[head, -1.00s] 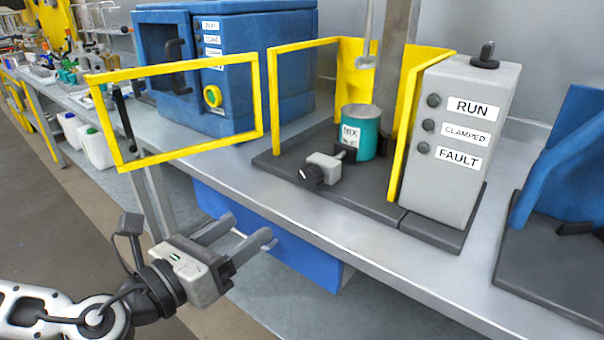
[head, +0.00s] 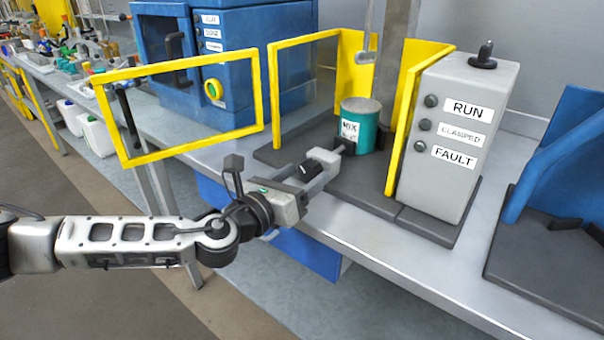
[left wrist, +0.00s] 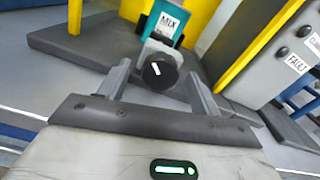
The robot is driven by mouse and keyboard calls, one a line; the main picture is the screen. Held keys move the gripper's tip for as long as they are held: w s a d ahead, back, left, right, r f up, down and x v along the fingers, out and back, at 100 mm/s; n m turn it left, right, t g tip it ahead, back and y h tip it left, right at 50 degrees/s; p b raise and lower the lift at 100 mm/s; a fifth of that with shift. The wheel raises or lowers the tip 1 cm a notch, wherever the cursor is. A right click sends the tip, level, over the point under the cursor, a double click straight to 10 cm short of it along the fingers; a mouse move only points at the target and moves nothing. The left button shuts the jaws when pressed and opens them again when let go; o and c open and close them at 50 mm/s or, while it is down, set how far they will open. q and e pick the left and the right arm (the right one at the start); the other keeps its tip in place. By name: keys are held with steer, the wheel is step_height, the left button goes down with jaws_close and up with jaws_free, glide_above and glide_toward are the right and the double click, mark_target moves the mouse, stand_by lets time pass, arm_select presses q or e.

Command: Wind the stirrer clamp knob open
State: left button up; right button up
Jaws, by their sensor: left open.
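The black clamp knob (head: 308,168) with a white pointer line sits on the front of the grey clamp block (head: 324,157). The clamp stands before the teal MIX drum (head: 366,128) on the dark base. My left gripper (head: 313,172) is open at the knob. In the left wrist view, the knob (left wrist: 158,71) lies between the two fingers of my left gripper (left wrist: 159,74), with a gap visible on each side. Its white line slants there. The fingers partly hide the knob in the head view. My right gripper is not in view.
A yellow guard gate (head: 186,158) stands swung open left of the station. The grey control box (head: 452,195), marked RUN, CLAMPED and FAULT, stands to the right. A blue cabinet (head: 262,75) is behind left. The bench front edge runs below my left gripper.

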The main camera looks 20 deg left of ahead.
arm_select(q)
steer(key=shift+w+d, duration=0.1)
steer(key=shift+w, duration=0.1)
steer(key=c, duration=1)
steer(key=shift+f+n, duration=0.1)
steer(key=shift+n, duration=0.2)
